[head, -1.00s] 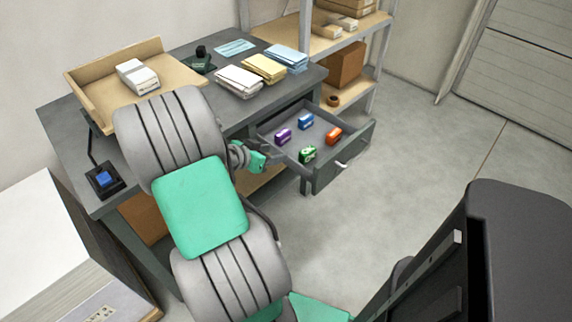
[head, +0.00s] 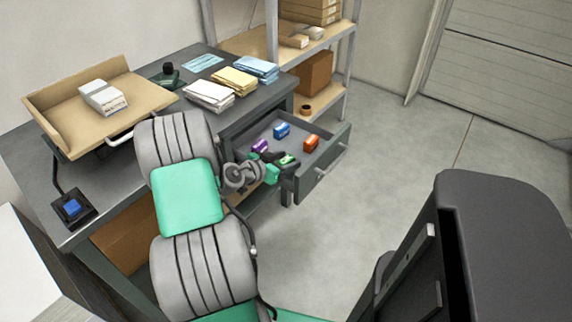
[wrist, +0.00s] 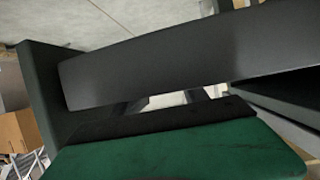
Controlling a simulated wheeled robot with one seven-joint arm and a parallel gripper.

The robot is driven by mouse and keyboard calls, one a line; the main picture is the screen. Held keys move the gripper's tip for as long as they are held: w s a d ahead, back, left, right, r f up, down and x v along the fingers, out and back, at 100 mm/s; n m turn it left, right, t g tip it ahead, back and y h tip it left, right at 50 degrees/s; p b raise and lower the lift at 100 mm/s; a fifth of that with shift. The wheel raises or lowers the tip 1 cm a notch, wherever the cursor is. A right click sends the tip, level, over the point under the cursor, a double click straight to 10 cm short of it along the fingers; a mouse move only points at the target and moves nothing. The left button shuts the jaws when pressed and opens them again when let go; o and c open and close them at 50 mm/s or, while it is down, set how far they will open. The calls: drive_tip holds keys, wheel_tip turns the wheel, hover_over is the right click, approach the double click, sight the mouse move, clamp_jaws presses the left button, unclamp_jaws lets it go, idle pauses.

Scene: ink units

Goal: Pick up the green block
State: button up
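The green block (head: 287,159) lies in the open drawer at its near side, partly hidden by my gripper. My gripper (head: 281,163) reaches over the drawer's near left edge, with its dark fingers right at the block. I cannot tell whether they touch it or how far apart they are. In the wrist view, a broad dark bar and a large dark green surface (wrist: 180,152) fill most of the picture up close; the fingertips and the block are not clear there.
The drawer (head: 322,168) also holds a purple block (head: 260,146), a blue block (head: 282,130) and an orange block (head: 311,143). The desk (head: 110,172) carries a wooden tray (head: 50,122), paper stacks and a blue button (head: 72,207).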

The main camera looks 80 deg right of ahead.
clamp_jaws()
idle(0.3)
drive_tip(key=shift+r, duration=0.1)
